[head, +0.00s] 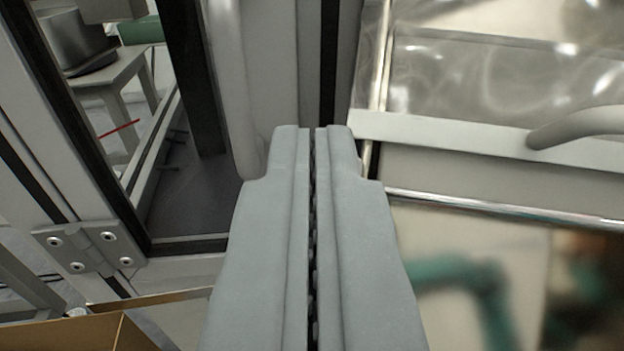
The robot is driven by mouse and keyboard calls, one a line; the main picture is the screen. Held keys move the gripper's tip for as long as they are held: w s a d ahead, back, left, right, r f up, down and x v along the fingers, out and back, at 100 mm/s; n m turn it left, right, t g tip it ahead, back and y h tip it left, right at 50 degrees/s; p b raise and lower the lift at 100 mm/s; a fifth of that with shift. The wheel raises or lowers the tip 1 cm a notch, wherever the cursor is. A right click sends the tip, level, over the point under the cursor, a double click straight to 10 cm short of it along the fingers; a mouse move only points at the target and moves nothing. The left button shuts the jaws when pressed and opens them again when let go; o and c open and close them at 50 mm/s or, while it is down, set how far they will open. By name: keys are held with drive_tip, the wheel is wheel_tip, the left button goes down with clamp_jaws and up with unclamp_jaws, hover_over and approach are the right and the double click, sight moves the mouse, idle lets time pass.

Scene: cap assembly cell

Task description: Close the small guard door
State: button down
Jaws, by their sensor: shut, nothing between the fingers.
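A framed guard door with a dark-edged clear pane (185,205) fills the left; I take it for the small guard door. A metal hinge (82,248) sits at its lower left. A pale upright handle (232,90) is on its right side. My gripper (313,130) points up the middle of the picture, fingers shut and empty. Its left fingertip overlaps the handle's lower end; I cannot tell whether they touch. A dark vertical gap (328,60) shows beyond the fingertips. The fingers hide part of the door's lower right, and I cannot tell how far it stands open.
Right of my gripper is a clear panel (470,85) with a pale rail (450,132) and a curved handle (585,124). Below it, a blurred teal shape (470,275) shows. A cardboard box (85,333) is at the lower left. A grey stand (115,85) shows through the pane.

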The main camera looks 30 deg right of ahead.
sight(224, 66)
drive_tip(key=c, duration=2.2)
unclamp_jaws()
drive_tip(key=v, duration=0.5)
drive_tip(key=shift+s+d, duration=0.15)
drive_tip(key=shift+s, duration=0.2)
drive_tip(key=c, duration=1.8)
unclamp_jaws()
drive_tip(key=shift+s, duration=0.2)
drive_tip(key=shift+o, duration=0.9)
drive_tip(key=s+a+r+h, duration=0.1)
drive_tip(key=a, duration=0.6)
drive_tip(key=shift+r+m+g, duration=0.25)
drive_tip(key=shift+m+g, duration=0.05)
drive_tip(key=shift+m, duration=0.1)
drive_tip(key=x, duration=1.7)
drive_tip(key=shift+d, duration=0.2)
clamp_jaws()
